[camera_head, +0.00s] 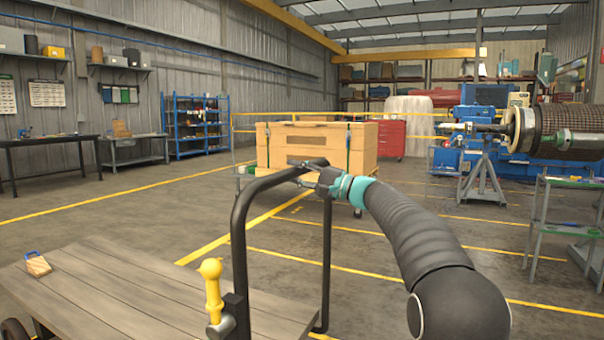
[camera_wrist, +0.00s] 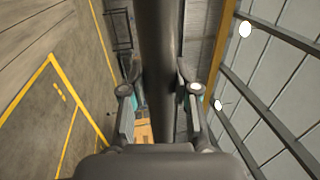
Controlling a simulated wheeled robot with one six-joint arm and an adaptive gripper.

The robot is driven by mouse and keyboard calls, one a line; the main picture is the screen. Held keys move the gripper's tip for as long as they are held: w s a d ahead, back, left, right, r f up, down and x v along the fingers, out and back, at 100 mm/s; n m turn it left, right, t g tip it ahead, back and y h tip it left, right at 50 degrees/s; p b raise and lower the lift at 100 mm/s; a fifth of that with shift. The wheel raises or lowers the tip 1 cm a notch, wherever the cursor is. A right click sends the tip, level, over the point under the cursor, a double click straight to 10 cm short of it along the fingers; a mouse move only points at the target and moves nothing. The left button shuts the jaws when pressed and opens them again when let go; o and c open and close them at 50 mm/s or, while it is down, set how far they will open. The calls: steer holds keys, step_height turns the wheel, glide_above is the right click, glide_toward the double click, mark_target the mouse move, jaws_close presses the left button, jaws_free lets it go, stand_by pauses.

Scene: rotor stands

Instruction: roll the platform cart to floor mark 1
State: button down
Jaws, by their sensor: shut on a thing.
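The platform cart has a grey wooden deck (camera_head: 120,290) at the lower left and a black tubular handle (camera_head: 240,240) rising at its right end. My gripper (camera_head: 315,178) is shut on the handle's top bar. In the wrist view the dark bar (camera_wrist: 158,45) runs between the two fingers of my gripper (camera_wrist: 158,92). A small wooden block with a blue part (camera_head: 38,265) lies on the deck. A yellow knobbed lever (camera_head: 212,290) stands by the handle's foot. Yellow lines (camera_head: 215,246) mark the floor, but no number is readable.
A large wooden crate (camera_head: 350,150) stands beyond the handle. A blue machine with a rotor (camera_head: 545,130) and a grey stand (camera_head: 482,180) are at right, with a green-grey trolley (camera_head: 545,225) nearer. Workbenches (camera_head: 50,142) line the left wall. Open floor (camera_head: 130,208) lies between.

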steer(key=shift+w+a+f, duration=0.1)
steer(key=shift+w+a, duration=0.05)
steer(key=shift+a, duration=0.1)
steer(key=c, duration=0.8)
jaws_free()
steer(key=shift+c, duration=0.2)
steer(key=shift+d, duration=0.1)
steer(key=v, duration=1.2)
